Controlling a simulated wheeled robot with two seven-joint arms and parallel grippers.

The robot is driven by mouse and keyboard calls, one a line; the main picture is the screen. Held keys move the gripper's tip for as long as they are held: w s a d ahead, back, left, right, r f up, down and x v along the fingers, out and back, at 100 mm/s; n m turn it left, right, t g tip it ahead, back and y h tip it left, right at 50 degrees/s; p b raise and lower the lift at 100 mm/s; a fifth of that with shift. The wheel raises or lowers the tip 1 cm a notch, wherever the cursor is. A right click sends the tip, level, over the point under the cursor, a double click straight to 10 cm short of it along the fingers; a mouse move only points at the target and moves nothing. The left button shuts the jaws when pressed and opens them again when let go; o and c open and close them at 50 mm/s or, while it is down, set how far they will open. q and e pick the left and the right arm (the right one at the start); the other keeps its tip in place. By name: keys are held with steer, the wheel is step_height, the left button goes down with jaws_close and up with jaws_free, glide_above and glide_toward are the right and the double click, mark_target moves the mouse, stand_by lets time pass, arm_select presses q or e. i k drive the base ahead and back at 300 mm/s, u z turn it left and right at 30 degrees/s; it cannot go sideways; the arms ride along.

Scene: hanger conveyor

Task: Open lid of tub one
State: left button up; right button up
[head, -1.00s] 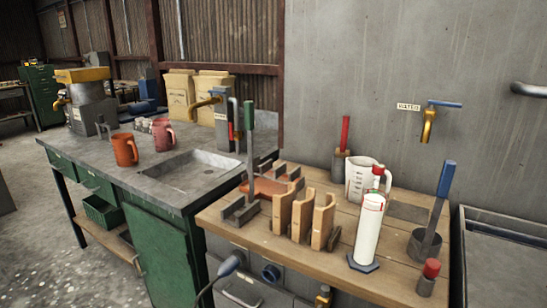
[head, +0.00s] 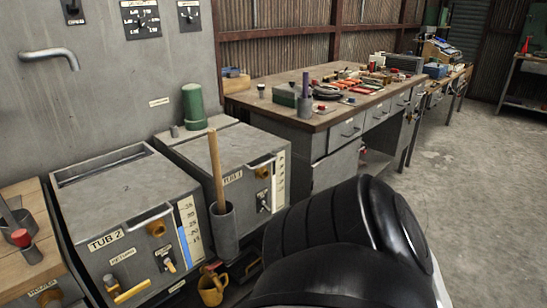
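Tub one (head: 265,158) is a grey metal box labelled TUB 1, in the middle left of the head view. Its flat grey lid (head: 222,148) lies on top and looks shut. A brass knob and a scale strip are on its front. A wooden-handled tool stands upright in a grey holder (head: 224,232) in front of the tub's left side and crosses part of its front. Neither of my grippers is in view. A black rounded part of my own arm fills the lower middle and hides the floor there.
Tub two (head: 121,238) stands to the left, with a slot along its top's back edge. A green cylinder (head: 194,106) stands behind tub one. A cluttered workbench (head: 298,111) stands at the back; the floor at right is clear.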

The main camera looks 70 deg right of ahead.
mark_target(242, 145)
steer(key=z, duration=0.4)
steer(key=i, duration=0.45)
steer(key=z, duration=2.1)
steer(key=k, duration=0.2)
steer(key=u, duration=0.6)
